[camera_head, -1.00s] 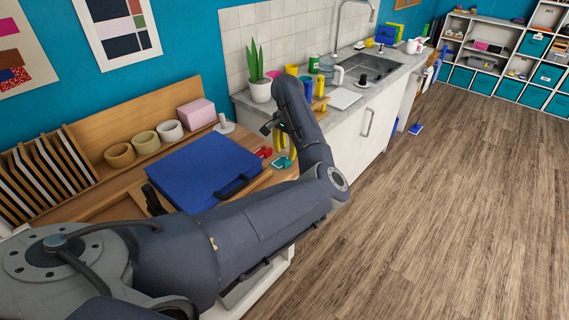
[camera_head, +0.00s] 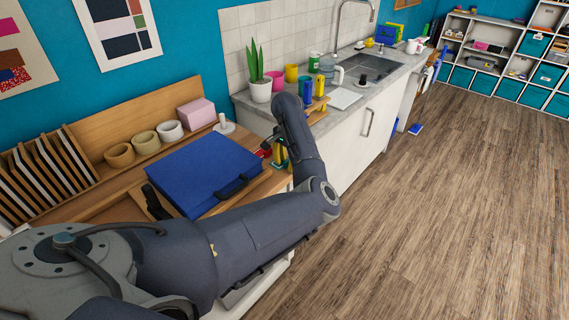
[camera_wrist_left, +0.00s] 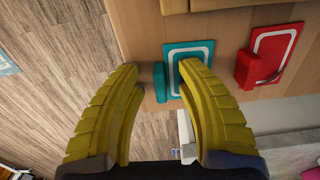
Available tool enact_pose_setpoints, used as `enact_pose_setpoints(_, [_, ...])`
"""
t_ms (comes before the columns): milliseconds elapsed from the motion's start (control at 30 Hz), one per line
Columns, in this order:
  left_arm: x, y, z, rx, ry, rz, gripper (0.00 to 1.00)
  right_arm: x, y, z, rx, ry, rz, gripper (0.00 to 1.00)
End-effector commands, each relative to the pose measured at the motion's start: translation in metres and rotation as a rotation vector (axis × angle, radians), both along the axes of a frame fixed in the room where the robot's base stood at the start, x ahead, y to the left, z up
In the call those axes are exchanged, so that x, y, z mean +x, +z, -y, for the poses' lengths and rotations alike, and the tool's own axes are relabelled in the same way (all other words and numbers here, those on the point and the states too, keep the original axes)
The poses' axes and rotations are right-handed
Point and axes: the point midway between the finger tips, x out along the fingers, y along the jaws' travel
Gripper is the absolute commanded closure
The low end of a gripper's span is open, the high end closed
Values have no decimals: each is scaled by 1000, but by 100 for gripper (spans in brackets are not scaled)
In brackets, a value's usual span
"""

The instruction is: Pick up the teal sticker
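The teal sticker (camera_wrist_left: 187,57) is a flat teal piece with a white rounded outline and a raised teal block at its left side. In the left wrist view it lies on the wooden worktop, just beyond my left gripper (camera_wrist_left: 160,75). My right gripper is not in view.
A similar red sticker (camera_wrist_left: 268,55) lies to the right of the teal one. In the head view a blue case (camera_head: 203,170) lies on the worktop beside my left arm. Rolls (camera_head: 145,142) and a pink box (camera_head: 197,113) stand behind. The floor (camera_head: 450,200) is clear.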

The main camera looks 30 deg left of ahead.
Motion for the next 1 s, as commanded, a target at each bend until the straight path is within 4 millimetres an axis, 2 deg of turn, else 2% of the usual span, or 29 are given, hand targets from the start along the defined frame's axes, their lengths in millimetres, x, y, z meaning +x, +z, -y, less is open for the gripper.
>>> enact_pose_setpoints(33, [0,0,0,0,0,0,71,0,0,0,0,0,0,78])
enact_pose_setpoints(300, [0,0,0,0,1,0,100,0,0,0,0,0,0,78])
enact_pose_setpoints(767, [0,3,0,1,1,1,100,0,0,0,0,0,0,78])
enact_pose_setpoints(1000, [1,23,0,1,2,2,100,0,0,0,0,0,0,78])
